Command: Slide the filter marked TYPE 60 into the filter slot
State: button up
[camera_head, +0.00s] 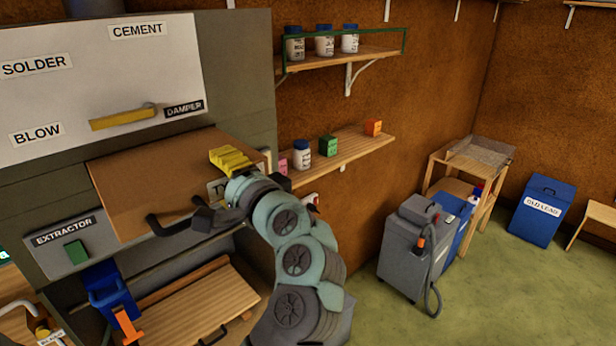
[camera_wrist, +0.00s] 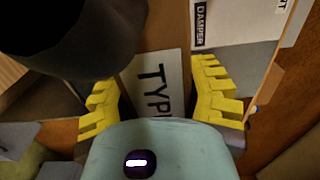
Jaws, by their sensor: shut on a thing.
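The filter is a broad brown panel (camera_head: 140,190) in front of the cabinet, below the white board. A white label on its near edge reads only "TY" in the head view and "TYP" in the wrist view (camera_wrist: 158,88); the number is hidden. My gripper (camera_head: 232,160) has yellow fingers at the filter's right end and is shut on it. In the wrist view my gripper's two yellow fingers (camera_wrist: 160,95) stand on either side of the labelled edge. The slot opening is hidden behind the filter, so I cannot tell how far in the filter sits.
The cabinet carries a DAMPER label (camera_head: 185,108) with a yellow lever (camera_head: 122,119), and an EXTRACTOR panel (camera_head: 63,231) with a green button. A shelf (camera_head: 350,148) with jars and small boxes is close on the right. A grey wheeled unit (camera_head: 405,250) stands on the floor.

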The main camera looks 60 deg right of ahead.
aim_at(188, 146)
jog(key=shift+b+x, duration=0.45)
jog(key=shift+x, duration=6.8)
jog(key=o, duration=1.3)
jog(key=shift+o, duration=0.2)
jog(key=shift+s, duration=0.1)
jog(key=shift+s, duration=0.3)
jog(key=v, duration=1.1)
jog(key=shift+s+a, duration=0.1)
jog(key=shift+s, duration=0.05)
